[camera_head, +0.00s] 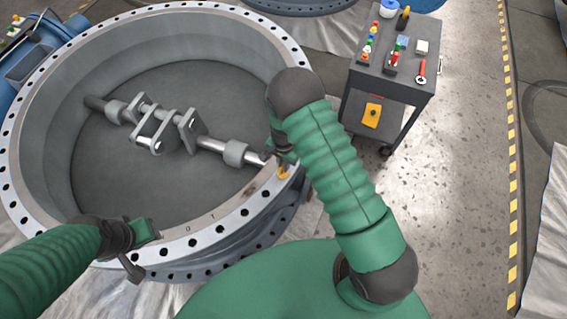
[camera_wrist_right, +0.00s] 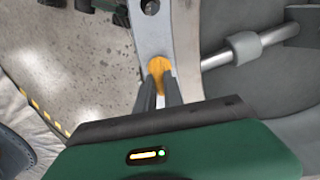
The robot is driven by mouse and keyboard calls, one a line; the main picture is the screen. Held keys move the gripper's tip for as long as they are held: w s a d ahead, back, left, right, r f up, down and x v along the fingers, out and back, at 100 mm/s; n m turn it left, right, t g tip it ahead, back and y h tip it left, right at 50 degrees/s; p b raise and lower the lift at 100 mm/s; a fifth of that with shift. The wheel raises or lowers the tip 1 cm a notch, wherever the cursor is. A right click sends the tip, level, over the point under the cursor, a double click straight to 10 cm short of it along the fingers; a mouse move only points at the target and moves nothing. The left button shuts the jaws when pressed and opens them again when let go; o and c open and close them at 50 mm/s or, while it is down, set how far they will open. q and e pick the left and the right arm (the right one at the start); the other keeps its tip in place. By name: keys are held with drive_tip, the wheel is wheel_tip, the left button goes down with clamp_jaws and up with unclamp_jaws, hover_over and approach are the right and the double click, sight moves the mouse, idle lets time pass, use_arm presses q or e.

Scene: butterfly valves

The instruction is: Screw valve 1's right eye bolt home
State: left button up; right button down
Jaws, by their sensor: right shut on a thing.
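Valve 1 (camera_head: 225,221) is a large grey ring with a bolt-hole flange, lying open side up. An orange-yellow eye bolt (camera_head: 284,173) stands at the right part of the flange; it also shows in the right wrist view (camera_wrist_right: 158,64). My right gripper (camera_head: 286,160) is shut on this eye bolt, with its two dark fingers (camera_wrist_right: 159,84) on either side of the head. The bolt's thread and hole are hidden. My left gripper (camera_head: 147,232) hangs over the near left flange, away from the bolt; its finger gap is not clear.
A shaft with a linkage (camera_head: 155,130) crosses the valve's inside. A dark tool cart (camera_head: 395,75) stands at the back right. Open floor (camera_head: 460,160) lies to the right.

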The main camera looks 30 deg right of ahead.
sight(282, 164)
drive_tip(key=shift+s+a+f, duration=0.15)
drive_tip(key=shift+s+a, duration=0.05)
drive_tip(key=shift+s, duration=0.05)
drive_tip(key=c, duration=1.8)
unclamp_jaws()
drive_tip(key=o, duration=0.3)
drive_tip(key=shift+w, duration=0.15)
drive_tip(key=shift+o, duration=0.2)
wheel_tip(282, 164, up, 17)
